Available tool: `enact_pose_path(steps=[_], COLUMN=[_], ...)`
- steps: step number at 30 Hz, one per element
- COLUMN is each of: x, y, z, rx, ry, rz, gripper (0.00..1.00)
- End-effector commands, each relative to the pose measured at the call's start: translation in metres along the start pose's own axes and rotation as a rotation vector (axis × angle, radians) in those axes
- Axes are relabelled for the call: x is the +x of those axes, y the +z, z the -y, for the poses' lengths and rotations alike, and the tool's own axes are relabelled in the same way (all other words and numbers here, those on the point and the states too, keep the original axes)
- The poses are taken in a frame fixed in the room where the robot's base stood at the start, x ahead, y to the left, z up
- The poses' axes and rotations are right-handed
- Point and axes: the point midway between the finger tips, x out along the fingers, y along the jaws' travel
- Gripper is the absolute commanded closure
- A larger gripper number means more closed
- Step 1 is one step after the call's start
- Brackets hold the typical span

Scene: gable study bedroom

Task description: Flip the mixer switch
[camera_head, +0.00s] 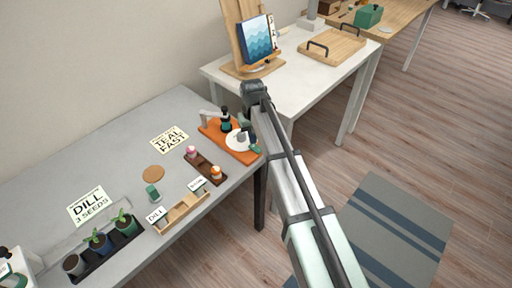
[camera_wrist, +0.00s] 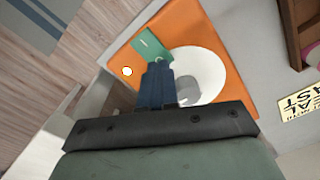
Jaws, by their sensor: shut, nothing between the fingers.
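The mixer appears to be the orange board (camera_head: 214,131) at the right end of the grey desk, with a white round plate (camera_wrist: 214,75) on it. A grey piece (camera_wrist: 187,92) stands on the plate. A small green block (camera_wrist: 151,45) sits at the plate's edge. A small white round knob (camera_wrist: 127,71) is on the board beside it; I cannot tell which of these is the switch. My gripper (camera_wrist: 158,68) is shut and empty, its blue fingertips just by the green block and knob; contact is unclear.
A dark bottle (camera_head: 225,120) stands at the board's back. A brown rack (camera_head: 207,167) with small jars, a wooden tray (camera_head: 181,213) and potted seedlings (camera_head: 101,243) are to the front and left. A white table (camera_head: 294,93) stands behind.

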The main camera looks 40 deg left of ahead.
Motion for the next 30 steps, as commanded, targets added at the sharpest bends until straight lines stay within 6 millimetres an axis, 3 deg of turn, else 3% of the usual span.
enact_pose_path(steps=[30], x=[0.0077], y=[-0.0001], z=[0.0], rx=[0.0], ry=[0.0], rz=[0.0], gripper=[1.0])
